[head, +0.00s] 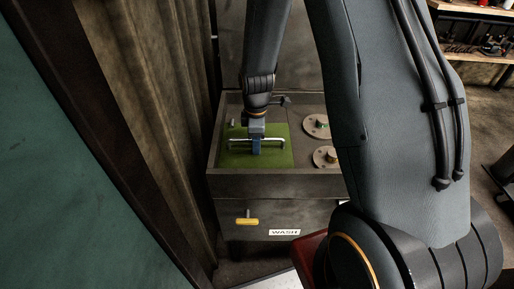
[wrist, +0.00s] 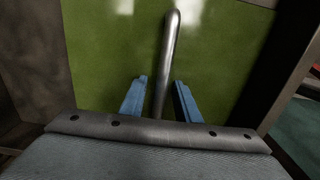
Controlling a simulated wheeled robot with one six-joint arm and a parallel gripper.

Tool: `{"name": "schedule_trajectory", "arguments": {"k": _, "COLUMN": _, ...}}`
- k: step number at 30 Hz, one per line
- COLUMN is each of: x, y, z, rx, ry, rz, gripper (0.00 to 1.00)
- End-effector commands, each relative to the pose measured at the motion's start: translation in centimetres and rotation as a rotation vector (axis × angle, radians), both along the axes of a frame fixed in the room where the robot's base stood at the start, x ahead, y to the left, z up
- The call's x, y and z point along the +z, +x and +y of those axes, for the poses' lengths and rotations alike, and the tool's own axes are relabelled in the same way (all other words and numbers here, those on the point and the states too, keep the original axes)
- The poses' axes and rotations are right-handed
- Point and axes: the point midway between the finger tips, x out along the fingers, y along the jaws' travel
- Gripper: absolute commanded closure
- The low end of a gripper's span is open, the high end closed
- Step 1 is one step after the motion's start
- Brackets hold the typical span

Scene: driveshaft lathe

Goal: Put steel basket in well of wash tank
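The wash tank (head: 285,185) is a dark metal box with a WASH label on its front. Its well (head: 240,158) at the left of the top shows a flat green surface. The steel basket shows only as its bright bar handle (head: 274,140) above the green; its body is hidden. My gripper (head: 256,150) is over the well with its blue fingers at the handle. In the wrist view the handle (wrist: 168,60) runs between the two fingers of my gripper (wrist: 160,90), with a gap visible on the left side. The fingers are apart, not closed on it.
Round lids (head: 316,124) with knobs sit on the right of the tank top. A yellow handle (head: 247,221) is on the tank's front. A corrugated wall (head: 150,90) stands close on the left, and shelves (head: 475,45) are at the upper right.

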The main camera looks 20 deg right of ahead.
Motion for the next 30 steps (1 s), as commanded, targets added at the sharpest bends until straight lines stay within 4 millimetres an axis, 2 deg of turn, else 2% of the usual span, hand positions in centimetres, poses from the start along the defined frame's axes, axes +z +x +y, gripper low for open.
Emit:
{"name": "schedule_trajectory", "arguments": {"k": 5, "x": 2.3, "y": 0.1, "z": 0.0, "rx": 0.0, "ry": 0.0, "rz": -0.003, "gripper": 0.71}}
{"name": "schedule_trajectory", "arguments": {"k": 15, "x": 8.7, "y": 0.2, "z": 0.0, "rx": 0.0, "ry": 0.0, "rz": -0.005, "gripper": 0.71}}
{"name": "schedule_trajectory", "arguments": {"k": 23, "x": 11.4, "y": 0.1, "z": 0.0, "rx": -0.002, "ry": 0.0, "rz": -0.002, "gripper": 0.71}}
{"name": "schedule_trajectory", "arguments": {"k": 26, "x": 12.0, "y": -0.5, "z": 0.0, "rx": -0.039, "ry": 0.0, "rz": -0.002, "gripper": 0.71}}
{"name": "schedule_trajectory", "arguments": {"k": 30, "x": 13.0, "y": -3.3, "z": 0.0, "rx": -0.24, "ry": 0.001, "rz": -0.006, "gripper": 0.71}}
